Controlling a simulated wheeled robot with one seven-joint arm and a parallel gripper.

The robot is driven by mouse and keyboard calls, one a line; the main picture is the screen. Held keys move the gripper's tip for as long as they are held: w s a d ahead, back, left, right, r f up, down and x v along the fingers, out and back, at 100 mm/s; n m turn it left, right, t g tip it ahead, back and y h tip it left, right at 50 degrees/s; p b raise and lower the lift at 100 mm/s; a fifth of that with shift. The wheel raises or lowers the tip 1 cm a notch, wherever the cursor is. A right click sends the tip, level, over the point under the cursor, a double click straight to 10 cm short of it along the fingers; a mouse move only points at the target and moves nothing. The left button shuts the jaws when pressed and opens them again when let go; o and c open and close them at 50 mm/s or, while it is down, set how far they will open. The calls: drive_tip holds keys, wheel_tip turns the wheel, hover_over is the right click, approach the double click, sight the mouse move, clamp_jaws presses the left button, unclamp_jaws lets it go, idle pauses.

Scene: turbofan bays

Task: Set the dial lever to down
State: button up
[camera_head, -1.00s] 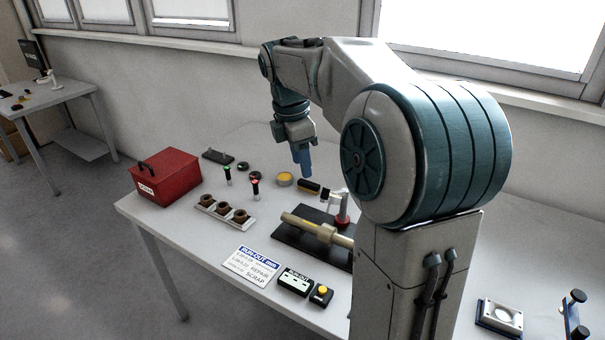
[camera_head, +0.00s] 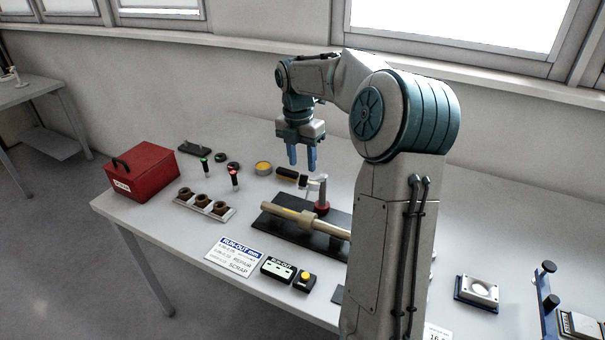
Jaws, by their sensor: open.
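A dial stand (camera_head: 322,191) with a grey post and a red round base stands on the far side of the dark fixture plate (camera_head: 272,217). A small white part (camera_head: 312,184) sticks out to the left from its post. I cannot tell the dial lever apart from it or whether the lever is up or down. My gripper (camera_head: 302,164) points down above and slightly left of the stand. Its two blue fingers are apart with nothing between them, and they appear clear of the stand.
A tan shaft (camera_head: 300,216) lies across the fixture plate.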

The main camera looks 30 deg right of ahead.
sight(313, 186)
wheel_tip(313, 186, down, 5)
drive_tip(key=shift+s+d, duration=0.15)
clamp_jaws()
